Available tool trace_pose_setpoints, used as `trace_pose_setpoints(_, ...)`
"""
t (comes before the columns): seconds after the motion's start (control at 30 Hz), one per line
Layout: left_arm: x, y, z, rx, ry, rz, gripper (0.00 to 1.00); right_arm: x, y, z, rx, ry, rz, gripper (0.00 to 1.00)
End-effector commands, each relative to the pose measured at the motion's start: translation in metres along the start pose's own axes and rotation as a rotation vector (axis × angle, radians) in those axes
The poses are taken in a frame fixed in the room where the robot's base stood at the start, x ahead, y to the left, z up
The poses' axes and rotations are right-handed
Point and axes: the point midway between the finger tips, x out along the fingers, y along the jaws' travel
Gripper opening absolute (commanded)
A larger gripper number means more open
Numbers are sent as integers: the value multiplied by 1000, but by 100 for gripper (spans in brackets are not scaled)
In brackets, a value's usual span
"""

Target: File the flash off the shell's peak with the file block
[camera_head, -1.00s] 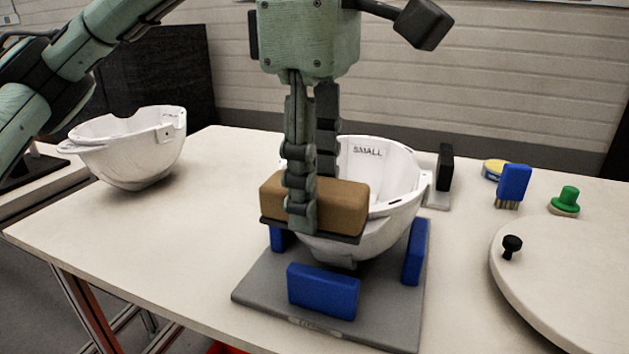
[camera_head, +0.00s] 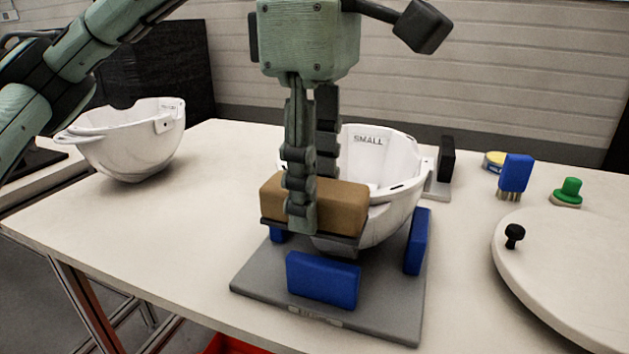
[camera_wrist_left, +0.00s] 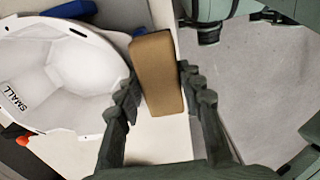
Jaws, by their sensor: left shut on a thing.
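The file block (camera_head: 340,203) is a brown block on a thin dark plate. My left gripper (camera_head: 301,205) points down and is shut on it, with the fingers across its front and back. The white helmet shell marked SMALL (camera_head: 395,170) sits open side up in a grey fixture (camera_head: 385,318) with blue pads. The block is at the shell's near left rim and hides that part, so I cannot tell whether they touch. In the left wrist view the block (camera_wrist_left: 157,75) is between the fingers, beside the shell's rim (camera_wrist_left: 60,75). My right gripper is not in view.
Another white shell (camera_head: 130,145) stands at the table's left. A black upright on a pale base (camera_head: 446,160), a blue brush (camera_head: 515,174), a yellow tin (camera_head: 494,160) and a green-knobbed tool (camera_head: 568,190) are at the right. A round white turntable (camera_head: 575,260) fills the right front.

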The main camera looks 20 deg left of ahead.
Motion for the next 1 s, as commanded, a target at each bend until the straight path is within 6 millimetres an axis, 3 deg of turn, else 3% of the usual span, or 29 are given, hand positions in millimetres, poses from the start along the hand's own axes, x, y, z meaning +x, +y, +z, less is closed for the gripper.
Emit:
trace_pose_setpoints(0.6,1,0,20,0,0,0,14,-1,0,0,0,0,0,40)
trace_pose_setpoints(1.0,2,0,-5,-3,0,0,14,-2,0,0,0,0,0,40)
